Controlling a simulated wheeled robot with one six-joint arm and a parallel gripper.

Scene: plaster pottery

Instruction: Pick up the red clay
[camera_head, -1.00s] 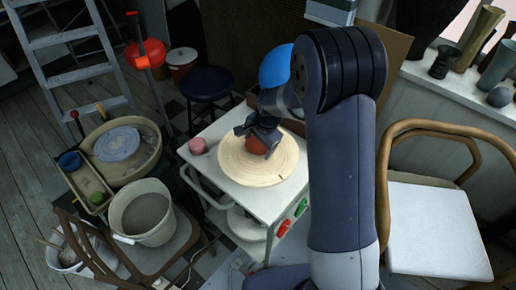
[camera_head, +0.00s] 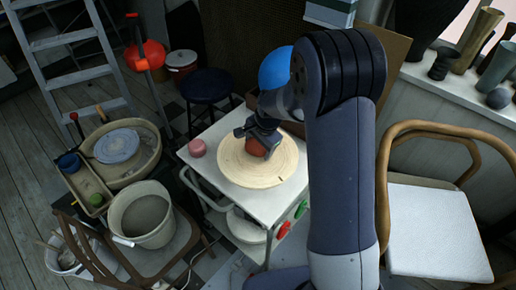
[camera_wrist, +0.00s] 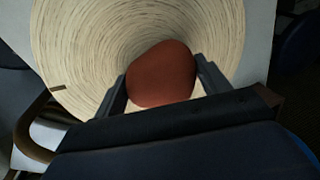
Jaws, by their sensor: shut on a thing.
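The red clay (camera_head: 256,147) is a rounded reddish-brown lump over the round, pale wooden disc (camera_head: 235,172) on the white cart. My gripper (camera_head: 262,143) comes down on it from above. In the wrist view the clay (camera_wrist: 160,74) sits between the two dark fingers of my gripper (camera_wrist: 160,84), with one finger against each side. My gripper is shut on the clay. I cannot tell whether the clay touches the disc or is just above it.
A pink round piece (camera_head: 197,148) stands on the cart top (camera_head: 260,206), left of the disc. A dark stool (camera_head: 207,87) is behind the cart. A bucket (camera_head: 146,214) and a basin (camera_head: 140,166) are to the left. A chair (camera_head: 435,225) with a white seat is on the right.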

